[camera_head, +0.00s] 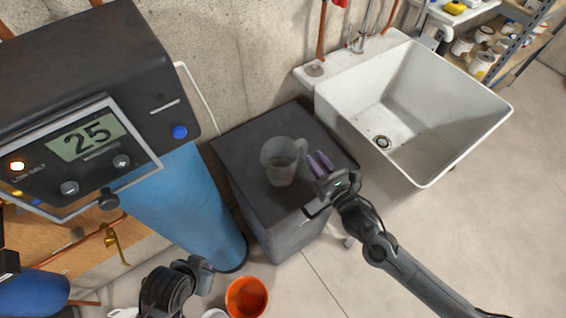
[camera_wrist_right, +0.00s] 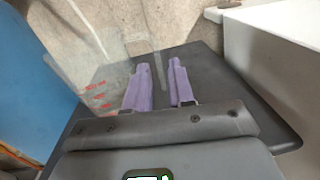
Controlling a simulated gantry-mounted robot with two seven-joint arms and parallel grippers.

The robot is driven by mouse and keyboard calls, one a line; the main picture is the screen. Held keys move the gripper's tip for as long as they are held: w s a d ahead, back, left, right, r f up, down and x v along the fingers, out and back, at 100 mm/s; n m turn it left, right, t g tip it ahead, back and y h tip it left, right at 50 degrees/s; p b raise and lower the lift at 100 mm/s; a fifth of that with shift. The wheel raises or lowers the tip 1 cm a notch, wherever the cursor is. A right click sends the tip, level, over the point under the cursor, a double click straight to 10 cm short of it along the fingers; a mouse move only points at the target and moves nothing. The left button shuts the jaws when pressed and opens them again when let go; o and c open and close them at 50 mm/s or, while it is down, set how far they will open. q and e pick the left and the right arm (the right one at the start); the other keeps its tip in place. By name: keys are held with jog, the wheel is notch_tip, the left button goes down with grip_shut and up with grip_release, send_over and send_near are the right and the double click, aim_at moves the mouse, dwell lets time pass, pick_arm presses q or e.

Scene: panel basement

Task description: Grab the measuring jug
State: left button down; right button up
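The clear measuring jug (camera_head: 281,165) stands upright on top of the dark cabinet (camera_head: 240,146), its handle facing right. It also shows at the left of the right wrist view (camera_wrist_right: 98,95), see-through with red markings. My right gripper (camera_head: 319,160) is just right of the handle, its two purple fingers apart with a narrow gap. In the wrist view the fingers (camera_wrist_right: 161,68) point away over the cabinet top, and the jug is beside and beyond the left finger. I cannot tell whether they touch the handle. My left arm shows at the bottom left; its fingers cannot be made out.
A white sink (camera_head: 440,85) stands right of the cabinet. A blue cylinder with a dark display unit (camera_head: 90,140) reading 25 rises close on the left. An orange bucket (camera_head: 246,297) is on the floor in front. The floor at the right is clear.

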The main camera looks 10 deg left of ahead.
aim_at(305, 146)
jog(key=shift+b+x, duration=0.65)
jog(key=shift+x, duration=2.4)
jog(key=shift+s+r, duration=0.1)
jog(key=shift+r, duration=0.1)
grip_shut()
jog(key=shift+r, duration=0.1)
